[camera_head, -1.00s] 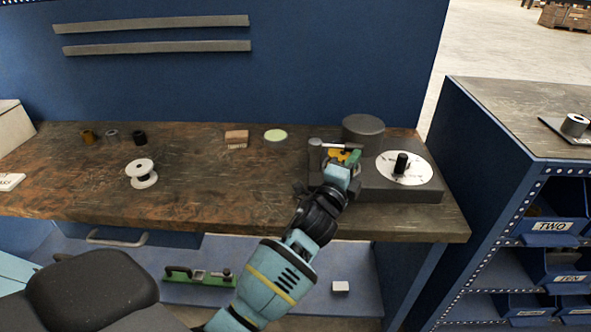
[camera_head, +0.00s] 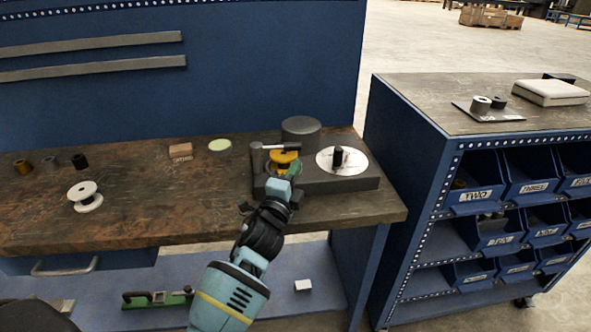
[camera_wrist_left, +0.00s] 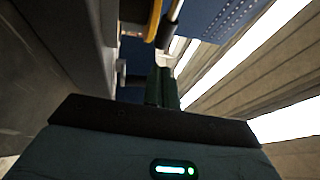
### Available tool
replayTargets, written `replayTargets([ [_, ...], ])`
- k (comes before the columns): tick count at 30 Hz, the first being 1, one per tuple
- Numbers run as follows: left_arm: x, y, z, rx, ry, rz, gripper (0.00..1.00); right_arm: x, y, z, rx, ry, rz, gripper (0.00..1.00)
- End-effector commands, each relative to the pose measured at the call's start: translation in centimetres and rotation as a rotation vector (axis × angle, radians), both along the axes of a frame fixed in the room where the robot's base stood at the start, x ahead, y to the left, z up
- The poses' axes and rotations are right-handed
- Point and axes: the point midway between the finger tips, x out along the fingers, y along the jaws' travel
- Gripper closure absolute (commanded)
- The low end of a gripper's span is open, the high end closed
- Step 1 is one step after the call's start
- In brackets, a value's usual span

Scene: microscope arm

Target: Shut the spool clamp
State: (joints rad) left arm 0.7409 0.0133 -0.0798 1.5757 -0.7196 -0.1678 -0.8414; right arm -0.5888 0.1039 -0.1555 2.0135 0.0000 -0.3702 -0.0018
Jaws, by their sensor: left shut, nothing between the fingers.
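The spool clamp on the bench is a dark device with a flat base (camera_head: 345,183). Its grey bar (camera_head: 281,147) lies level above a yellow spool-like part (camera_head: 284,161). The bar's rounded grey end stands at the left. My left gripper (camera_head: 295,168) is shut and empty, with green fingers close to the front right of the yellow part. I cannot tell whether they touch it. The left wrist view shows the shut fingers (camera_wrist_left: 161,88), with a yellow rim (camera_wrist_left: 153,20) just beyond them. My left wrist hides the device's front left. My right gripper is out of view.
A white disc (camera_head: 328,157) with a black knob sits on the base. A dark cylinder (camera_head: 301,133) stands behind it. A white spool (camera_head: 85,203) stands far left on the bench. The bench between is mostly clear. A blue bin cabinet (camera_head: 398,150) stands at right.

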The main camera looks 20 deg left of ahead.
Motion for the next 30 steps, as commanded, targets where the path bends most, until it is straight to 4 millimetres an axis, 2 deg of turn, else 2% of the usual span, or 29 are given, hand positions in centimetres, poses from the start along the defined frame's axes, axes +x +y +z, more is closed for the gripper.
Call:
replayTargets([
  [1, -1.1, -0.6, -0.4, -0.002, 0.001, -0.002, 1.00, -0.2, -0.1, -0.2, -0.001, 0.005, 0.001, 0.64],
  [6, -4.3, -2.1, -1.2, -0.002, 0.002, -0.001, 1.00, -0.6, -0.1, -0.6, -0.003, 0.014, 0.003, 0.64],
  [15, -8.1, -3.9, -1.9, -0.001, 0.002, -0.001, 1.00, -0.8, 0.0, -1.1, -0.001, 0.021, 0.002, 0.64],
  [21, -8.8, -4.2, -2.0, 0.000, 0.000, -0.001, 1.00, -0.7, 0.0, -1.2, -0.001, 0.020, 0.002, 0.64],
  [30, -8.8, -4.2, -1.9, 0.000, 0.000, 0.000, 1.00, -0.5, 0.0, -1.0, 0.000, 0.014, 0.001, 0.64],
])
